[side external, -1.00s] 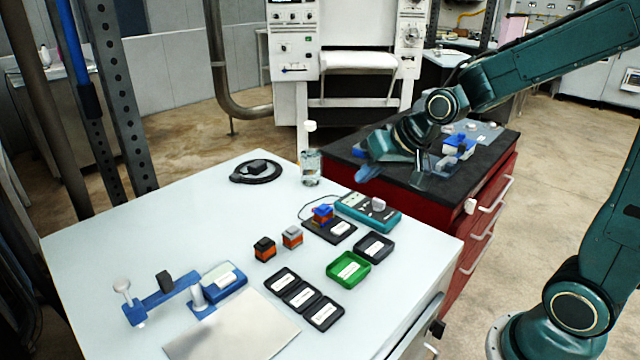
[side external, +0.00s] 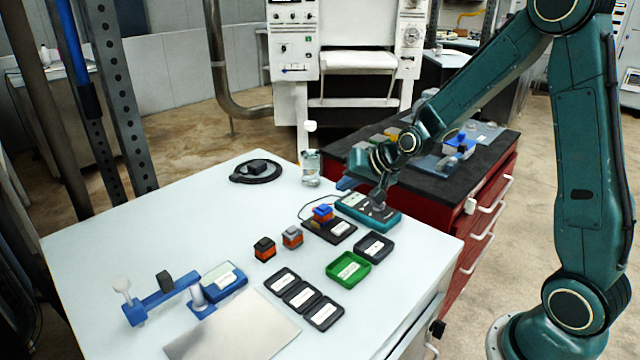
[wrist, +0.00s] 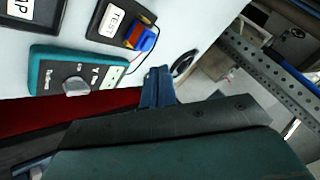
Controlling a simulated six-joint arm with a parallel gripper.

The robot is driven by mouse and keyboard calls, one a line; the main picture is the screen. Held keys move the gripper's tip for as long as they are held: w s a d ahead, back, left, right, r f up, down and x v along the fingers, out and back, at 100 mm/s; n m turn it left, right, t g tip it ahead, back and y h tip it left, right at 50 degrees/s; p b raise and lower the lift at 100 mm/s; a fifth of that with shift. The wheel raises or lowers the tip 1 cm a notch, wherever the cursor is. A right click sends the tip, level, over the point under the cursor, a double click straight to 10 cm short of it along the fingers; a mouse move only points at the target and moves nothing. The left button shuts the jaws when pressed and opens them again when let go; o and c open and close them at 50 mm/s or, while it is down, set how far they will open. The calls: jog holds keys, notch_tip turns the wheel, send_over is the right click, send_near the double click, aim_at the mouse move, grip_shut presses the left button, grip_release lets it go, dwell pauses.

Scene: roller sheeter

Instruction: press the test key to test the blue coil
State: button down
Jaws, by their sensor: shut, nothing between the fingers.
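The blue coil (side external: 322,213), an orange block with a blue top, sits on a black pad; it also shows in the wrist view (wrist: 141,37). The pad (wrist: 103,20) carries a TEST label. Beside it lies a teal tester (side external: 350,203) with a dark face. A raised light-grey key or knob (wrist: 76,87) stands on its face; I cannot read its label. My gripper (side external: 344,184) is shut and empty near the tester's far-left end, apart from the key. Its blue fingers (wrist: 158,72) show in the wrist view. My wrist partly hides the tester in the side view.
Black-topped (side external: 264,247) and grey-topped (side external: 292,236) coils stand nearby. A green tray (side external: 335,281) and several black trays lie in front. A clear bottle (side external: 311,168) stands near my fingers. A blue lever fixture (side external: 165,292) is at left. A red cabinet (side external: 483,220) adjoins the table.

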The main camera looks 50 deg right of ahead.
aim_at(344, 229)
jog(key=shift+f, duration=0.2)
jog(key=shift+f, duration=4.25)
jog(key=shift+f, duration=0.85)
dwell(0.4)
jog(key=shift+r, duration=0.85)
jog(key=shift+r, duration=0.1)
jog(key=shift+r, duration=2.45)
